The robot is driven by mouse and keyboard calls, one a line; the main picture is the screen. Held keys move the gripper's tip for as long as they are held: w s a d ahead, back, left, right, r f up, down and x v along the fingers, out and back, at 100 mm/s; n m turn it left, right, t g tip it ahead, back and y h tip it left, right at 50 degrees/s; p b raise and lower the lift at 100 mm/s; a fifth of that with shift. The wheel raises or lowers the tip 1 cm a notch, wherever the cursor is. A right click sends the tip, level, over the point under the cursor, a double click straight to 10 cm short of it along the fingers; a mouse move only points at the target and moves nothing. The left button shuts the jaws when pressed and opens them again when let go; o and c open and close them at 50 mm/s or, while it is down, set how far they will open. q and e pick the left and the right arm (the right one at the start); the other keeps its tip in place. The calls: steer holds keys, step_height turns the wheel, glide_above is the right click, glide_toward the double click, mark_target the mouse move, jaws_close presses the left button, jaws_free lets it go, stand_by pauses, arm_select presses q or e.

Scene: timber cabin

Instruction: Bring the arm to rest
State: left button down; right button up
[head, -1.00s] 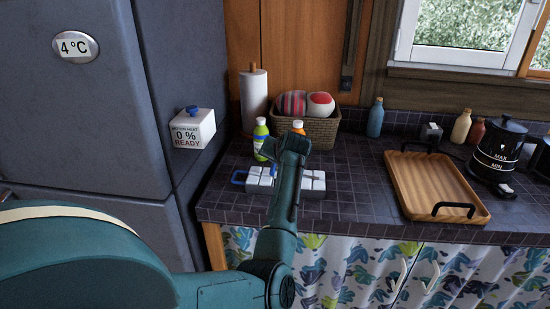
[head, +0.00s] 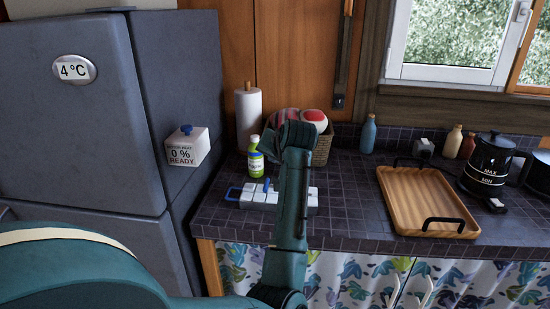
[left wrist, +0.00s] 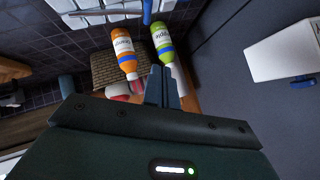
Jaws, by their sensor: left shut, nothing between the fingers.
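My left arm comes up from the bottom of the head view, its upper end (head: 285,140) above the counter. My left gripper shows in the left wrist view (left wrist: 162,72), its two fingers together and empty. In the head view the green bottle (head: 255,160) stands just left of my arm, and the orange one is hidden. My right gripper is in neither view.
A white segmented box (head: 253,198) with blue parts lies on the counter (head: 345,215) below the bottle. A basket (head: 324,148) and paper roll (head: 248,115) stand behind. A wooden tray (head: 425,200) and dark kettle (head: 490,160) are right. The fridge (head: 90,110) is left.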

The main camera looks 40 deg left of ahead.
arm_select(q)
steer(key=shift+s+d+r, duration=0.15)
steer(key=shift+s+r, duration=0.05)
steer(key=s+d+f+m+t+h, duration=0.25)
steer(key=d+f, duration=0.35)
steer(key=f, duration=0.5)
steer(key=s+d+f+m+t+h, duration=0.2)
steer(key=s+d+f+m, duration=0.3)
steer(key=f, duration=0.6)
steer(key=s+d+f+h, duration=0.3)
steer(key=s+d+f, duration=0.2)
steer(key=s+d, duration=0.3)
steer(key=s+d+f+h, duration=0.3)
steer(key=s+d+f, duration=0.2)
steer(key=s+d, duration=0.3)
steer(key=s+n, duration=0.1)
steer(key=s, duration=0.2)
steer(key=shift+s+d+h, duration=0.15)
steer(key=shift+h, duration=0.2)
